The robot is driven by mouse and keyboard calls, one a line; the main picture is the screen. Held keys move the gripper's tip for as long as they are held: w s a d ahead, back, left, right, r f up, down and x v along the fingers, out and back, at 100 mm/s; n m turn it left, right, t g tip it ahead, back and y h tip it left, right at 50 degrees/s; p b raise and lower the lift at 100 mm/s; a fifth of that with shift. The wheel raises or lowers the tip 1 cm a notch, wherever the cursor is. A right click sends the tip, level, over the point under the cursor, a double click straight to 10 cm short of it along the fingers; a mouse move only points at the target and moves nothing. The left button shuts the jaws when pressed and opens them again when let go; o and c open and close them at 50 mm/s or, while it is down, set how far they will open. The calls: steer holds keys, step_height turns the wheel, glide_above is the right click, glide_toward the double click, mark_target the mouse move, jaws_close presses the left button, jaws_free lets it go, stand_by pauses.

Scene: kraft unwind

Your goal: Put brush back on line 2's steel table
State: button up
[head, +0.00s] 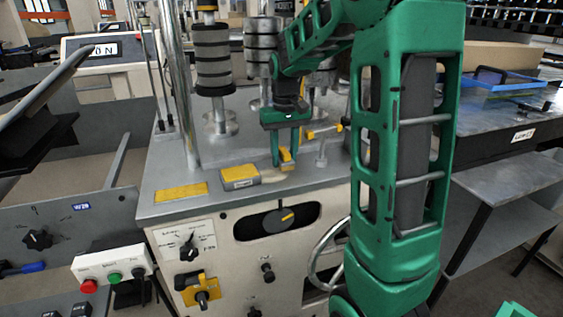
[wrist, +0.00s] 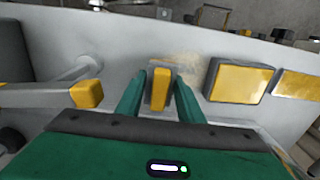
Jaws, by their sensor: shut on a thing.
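My gripper (head: 286,160) is shut on a small yellow-topped piece (head: 287,154), which I take for the brush, low over the machine's grey top. In the wrist view the yellow piece (wrist: 160,98) sits between my two green fingers (wrist: 160,100). A pale tan patch lies just beyond it; I cannot tell whether this is part of the brush. A steel table (head: 490,118) with a small label stands at the right in the head view; the label is too small to read surely.
Two yellow-topped pads, one flat (head: 181,192) and one raised (head: 240,178), lie left of my gripper. Yellow-tipped levers, a chrome post (head: 178,80) and stacked dark rollers (head: 212,58) stand close. A blue tray (head: 497,78) and a cardboard box (head: 500,55) are on the right table.

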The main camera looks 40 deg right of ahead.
mark_target(284, 151)
steer(key=shift+f, duration=0.85)
steer(key=o, duration=1)
steer(key=shift+f, duration=0.1)
steer(key=shift+c, duration=0.2)
step_height(284, 151, up, 12)
steer(key=shift+r, duration=0.15)
